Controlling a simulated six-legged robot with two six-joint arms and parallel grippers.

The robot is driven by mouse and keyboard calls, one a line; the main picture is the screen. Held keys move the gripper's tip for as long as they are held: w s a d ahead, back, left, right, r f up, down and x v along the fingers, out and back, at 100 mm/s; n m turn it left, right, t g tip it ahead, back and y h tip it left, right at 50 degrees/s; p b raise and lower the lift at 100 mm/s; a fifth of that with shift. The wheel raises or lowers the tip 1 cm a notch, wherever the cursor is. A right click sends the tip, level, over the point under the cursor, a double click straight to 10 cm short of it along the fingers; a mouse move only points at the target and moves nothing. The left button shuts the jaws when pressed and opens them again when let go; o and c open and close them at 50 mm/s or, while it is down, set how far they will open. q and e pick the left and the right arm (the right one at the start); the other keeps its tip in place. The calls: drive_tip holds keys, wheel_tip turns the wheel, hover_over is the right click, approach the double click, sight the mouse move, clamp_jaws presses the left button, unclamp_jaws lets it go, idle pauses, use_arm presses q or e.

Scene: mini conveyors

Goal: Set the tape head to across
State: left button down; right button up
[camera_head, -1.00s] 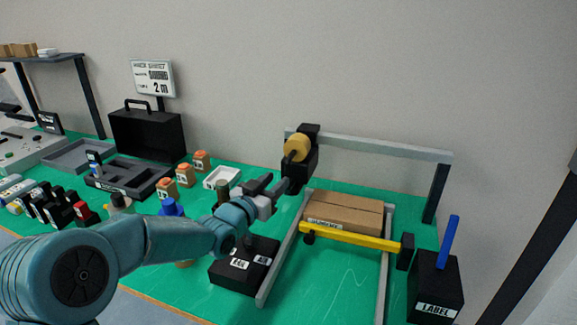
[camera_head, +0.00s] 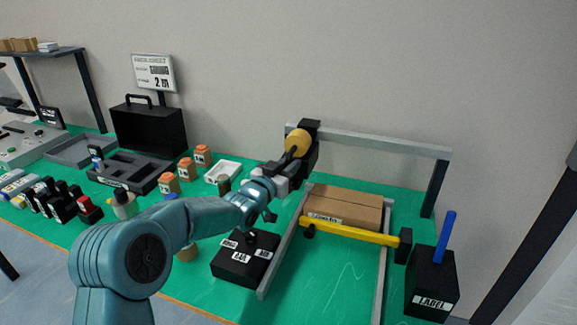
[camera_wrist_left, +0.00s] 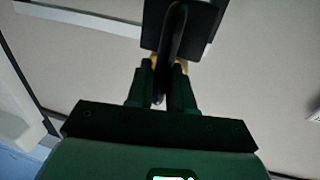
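The tape head is a black block (camera_head: 310,135) with a tan tape roll (camera_head: 298,141), mounted on the left end of the grey overhead bar. My left gripper (camera_head: 296,157) is right at the front of the tape head, just below the roll. In the left wrist view, a thin black lever-like part (camera_wrist_left: 171,60) runs between the two fingers of my left gripper (camera_wrist_left: 164,70). The fingers lie close on both sides of it, but I cannot tell whether they press on it. My right gripper does not show.
A brown carton (camera_head: 345,207) lies below the bar behind a yellow arm (camera_head: 350,232). A black labelled box (camera_head: 240,270) stands front left of the frame, a LABEL holder (camera_head: 432,285) at right. Orange-topped bottles and a white tray (camera_head: 222,172) stand left.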

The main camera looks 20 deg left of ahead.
sight(307, 172)
use_arm(q)
drive_tip(key=shift+d+f, duration=0.1)
drive_tip(key=shift+d, duration=0.15)
drive_tip(key=s+d, duration=0.1)
drive_tip(key=d, duration=2.7)
drive_tip(key=shift+d, duration=0.35)
drive_tip(key=c, duration=1.2)
unclamp_jaws()
drive_tip(key=shift+o, duration=0.2)
drive_tip(key=shift+s, duration=0.1)
